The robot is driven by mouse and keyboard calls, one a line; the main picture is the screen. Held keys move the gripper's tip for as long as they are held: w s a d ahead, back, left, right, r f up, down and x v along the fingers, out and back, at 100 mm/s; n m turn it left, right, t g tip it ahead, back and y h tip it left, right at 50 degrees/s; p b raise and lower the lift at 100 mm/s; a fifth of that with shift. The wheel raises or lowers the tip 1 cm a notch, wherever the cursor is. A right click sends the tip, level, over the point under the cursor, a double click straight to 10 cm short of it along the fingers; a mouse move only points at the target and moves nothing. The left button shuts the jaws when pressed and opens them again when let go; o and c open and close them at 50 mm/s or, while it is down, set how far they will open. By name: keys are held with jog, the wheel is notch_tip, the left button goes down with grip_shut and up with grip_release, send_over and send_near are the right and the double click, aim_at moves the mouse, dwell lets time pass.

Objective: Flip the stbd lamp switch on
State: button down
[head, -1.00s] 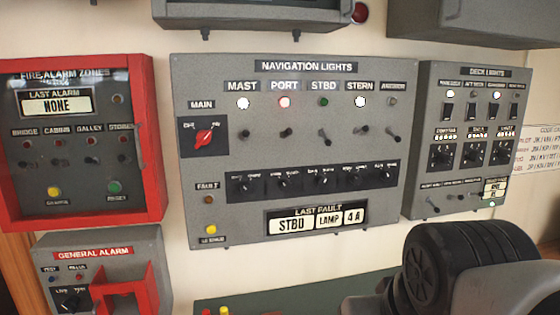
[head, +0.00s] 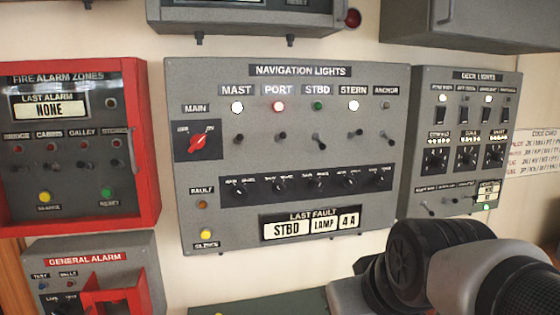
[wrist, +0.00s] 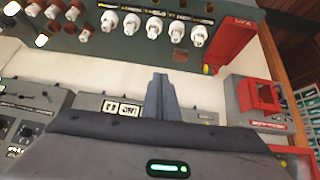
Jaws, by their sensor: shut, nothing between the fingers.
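The stbd lamp switch (head: 320,143) is a small dark toggle under the STBD label on the grey navigation lights panel (head: 190,85). Its lever tilts downward, like the anchor switch (head: 388,143). The green stbd lamp (head: 318,105) above it looks dark, while the mast, port and stern lamps glow. My gripper (wrist: 161,90) shows in the wrist view with its fingers together and nothing held. It is beside the white last-fault plates (wrist: 120,107), and the stbd switch is not visible there. The head view shows only my arm, low at right, apart from the switch.
The red-framed fire alarm panel (head: 150,150) and general alarm box (head: 140,250) stand at left. The deck lights panel (head: 416,150) is at right. Rotary knobs (head: 318,184) run below the toggles. A green console with pale knobs (wrist: 154,30) shows in the wrist view.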

aim_at(319, 142)
jog(key=w+r+n+t+h+b, duration=0.2)
jog(key=w+n+t+b, duration=0.6)
jog(key=w, duration=1.7)
jog(key=s+a+r+n+t+h+b, duration=0.1)
jog(key=a+r+n+t, duration=0.4)
jog(key=n+t, duration=0.6)
jog(key=shift+a+n+b, duration=0.15)
jog(key=shift+n+b, duration=0.25)
jog(key=shift+n, duration=0.1)
jog(key=p+x, duration=0.1)
jog(key=x, duration=0.8)
jog(key=shift+w+r+p, duration=0.2)
jog(key=shift+r+p, duration=0.15)
jog(key=d, duration=0.1)
jog(key=d+r, duration=0.2)
jog(key=shift+s+d, duration=0.2)
jog(key=shift+d, duration=0.15)
